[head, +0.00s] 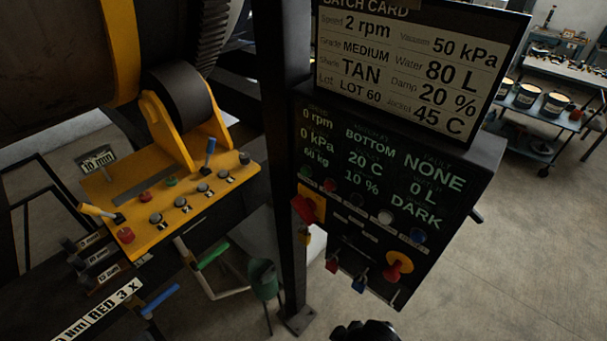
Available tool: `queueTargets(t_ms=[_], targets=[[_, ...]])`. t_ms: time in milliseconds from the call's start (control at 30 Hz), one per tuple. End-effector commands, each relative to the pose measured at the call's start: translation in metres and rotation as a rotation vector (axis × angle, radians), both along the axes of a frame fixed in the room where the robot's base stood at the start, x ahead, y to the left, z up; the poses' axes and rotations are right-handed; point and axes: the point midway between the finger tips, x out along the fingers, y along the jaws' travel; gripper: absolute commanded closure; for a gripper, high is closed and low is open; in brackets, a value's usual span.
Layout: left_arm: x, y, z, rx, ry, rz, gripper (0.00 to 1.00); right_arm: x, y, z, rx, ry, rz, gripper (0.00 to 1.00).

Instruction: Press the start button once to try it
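The dark control cabinet (380,200) stands at centre right, tilted in view. A row of small buttons runs under its green readout: a green one (306,172), a red one (330,185), dark and pale ones, and a blue one (417,235). The yellow panel (190,200) at left also carries a green button (171,181) and red buttons. No start label is legible on either. A black rounded part (365,331), seemingly of my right gripper, shows at the bottom edge, below and apart from the cabinet; its fingers are not distinguishable. My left gripper is out of view.
The cabinet front carries a red handle (304,209) on a yellow plate, a red-and-yellow knob (399,264) and hanging padlocks (360,279). A batch card (410,70) sits above. A dark post (285,150) stands left of the cabinet. Floor (500,260) at lower right is clear.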

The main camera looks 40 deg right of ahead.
Motion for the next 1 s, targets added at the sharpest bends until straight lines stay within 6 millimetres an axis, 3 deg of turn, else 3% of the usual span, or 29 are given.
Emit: queueTargets(t_ms=[33, 267, 1000], targets=[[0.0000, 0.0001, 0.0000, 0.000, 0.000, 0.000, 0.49, 0.0001, 0.0000, 0.0000, 0.000, 0.000, 0.000, 0.67], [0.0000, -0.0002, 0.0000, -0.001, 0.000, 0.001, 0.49, 0.0001, 0.0000, 0.0000, 0.000, 0.000, 0.000, 1.00], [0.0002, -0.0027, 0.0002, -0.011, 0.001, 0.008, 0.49, 0.0001, 0.0001, 0.0000, 0.000, 0.000, 0.000, 1.00]])
